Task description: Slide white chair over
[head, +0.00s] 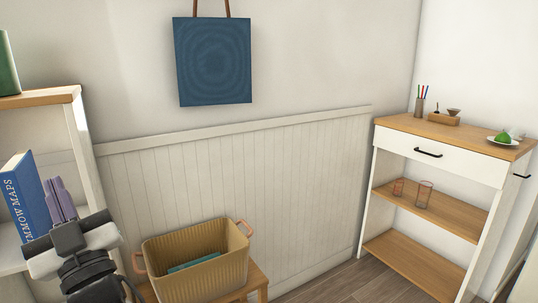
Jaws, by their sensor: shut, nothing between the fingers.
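No white chair shows in the head view. My gripper (61,196) is at the lower left, with its fingers pointing up and closed together with nothing between them. It is in front of the white shelf unit at the left, beside a blue book. I cannot tell whether it touches the book.
The white shelf unit (79,139) holds the blue book (27,195). A yellow basket (207,277) sits on a small wooden stand (258,282). A white cabinet (443,158) with wooden shelves stands at right. A blue bag (213,62) hangs on the wall. Wooden floor (345,284) shows bare between.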

